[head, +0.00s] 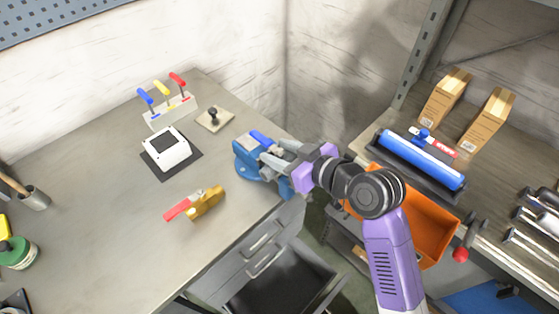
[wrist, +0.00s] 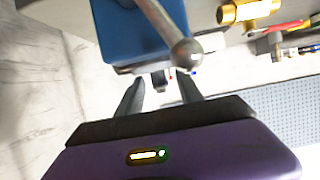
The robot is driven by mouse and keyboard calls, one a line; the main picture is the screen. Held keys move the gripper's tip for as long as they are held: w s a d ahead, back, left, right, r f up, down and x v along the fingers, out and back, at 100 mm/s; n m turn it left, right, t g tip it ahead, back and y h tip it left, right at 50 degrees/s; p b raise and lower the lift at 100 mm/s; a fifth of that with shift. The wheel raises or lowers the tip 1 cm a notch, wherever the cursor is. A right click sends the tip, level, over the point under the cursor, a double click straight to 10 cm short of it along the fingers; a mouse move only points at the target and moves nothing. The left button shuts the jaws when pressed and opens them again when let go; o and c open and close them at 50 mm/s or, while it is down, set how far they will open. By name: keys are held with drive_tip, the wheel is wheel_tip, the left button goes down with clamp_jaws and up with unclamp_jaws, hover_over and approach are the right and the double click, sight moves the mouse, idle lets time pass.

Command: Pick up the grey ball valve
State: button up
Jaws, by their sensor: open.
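A grey fitting with a blue lever, which looks like the grey ball valve (head: 266,147), sits at the blue vise (head: 246,162) near the bench corner. My gripper partly hides it, so I cannot tell whether the vise jaws clamp it. My gripper (head: 282,158) is open, reaching in from the right beside the vise. In the wrist view the fingers (wrist: 160,88) stand apart with the blue vise body (wrist: 135,30) just beyond them. The vise's bar with a ball end (wrist: 186,52) crosses above the right finger. I cannot clearly make out the valve there.
A brass valve with a red lever (head: 205,202) lies on the bench (head: 110,235). An open drawer (head: 285,280) is below; an orange bin (head: 432,225) is right.

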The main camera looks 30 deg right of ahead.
drive_tip(key=shift+c, duration=0.4)
clamp_jaws()
idle(0.9)
